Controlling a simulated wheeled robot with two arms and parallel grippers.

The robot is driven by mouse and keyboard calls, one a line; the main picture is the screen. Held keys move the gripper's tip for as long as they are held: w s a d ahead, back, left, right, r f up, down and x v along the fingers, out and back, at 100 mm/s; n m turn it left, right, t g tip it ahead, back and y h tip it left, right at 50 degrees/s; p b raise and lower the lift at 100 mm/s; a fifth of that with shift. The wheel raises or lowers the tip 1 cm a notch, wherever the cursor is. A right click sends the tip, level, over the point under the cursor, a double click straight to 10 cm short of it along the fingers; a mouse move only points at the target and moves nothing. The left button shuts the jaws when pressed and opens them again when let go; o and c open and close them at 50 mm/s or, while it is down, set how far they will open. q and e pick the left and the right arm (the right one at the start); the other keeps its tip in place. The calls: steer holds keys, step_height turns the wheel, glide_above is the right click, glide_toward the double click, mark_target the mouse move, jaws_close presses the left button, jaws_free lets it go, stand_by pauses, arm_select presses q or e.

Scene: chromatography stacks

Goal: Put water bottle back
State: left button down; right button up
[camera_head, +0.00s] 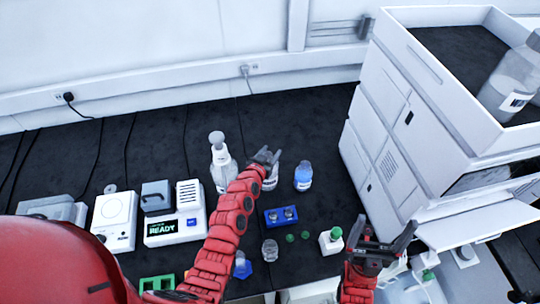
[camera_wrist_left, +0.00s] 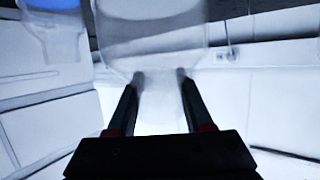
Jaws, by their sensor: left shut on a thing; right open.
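My left gripper (camera_head: 266,157) is shut on the neck of a clear bottle with a white label (camera_head: 271,180), among the bottles at the back of the black bench. In the left wrist view the bottle's clear body (camera_wrist_left: 150,35) fills the top middle, and its neck is between the two fingers (camera_wrist_left: 160,95). My arm partly hides the bottle in the head view, and I cannot tell if its base touches the bench. My right gripper (camera_head: 385,238) is open and empty, at the lower right in front of the white instrument stack.
A white-topped wash bottle (camera_head: 219,162) stands left of the held bottle, and a blue-liquid bottle (camera_head: 303,177) stands right. A blue vial rack (camera_head: 281,216) is in front. The white instrument stack (camera_head: 408,130) has a top tray holding a large clear bottle (camera_head: 510,82).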

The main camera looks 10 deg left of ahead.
arm_select(q)
steer(key=shift+f, duration=0.85)
steer(key=shift+f, duration=0.1)
steer(key=shift+c, duration=1.5)
jaws_free()
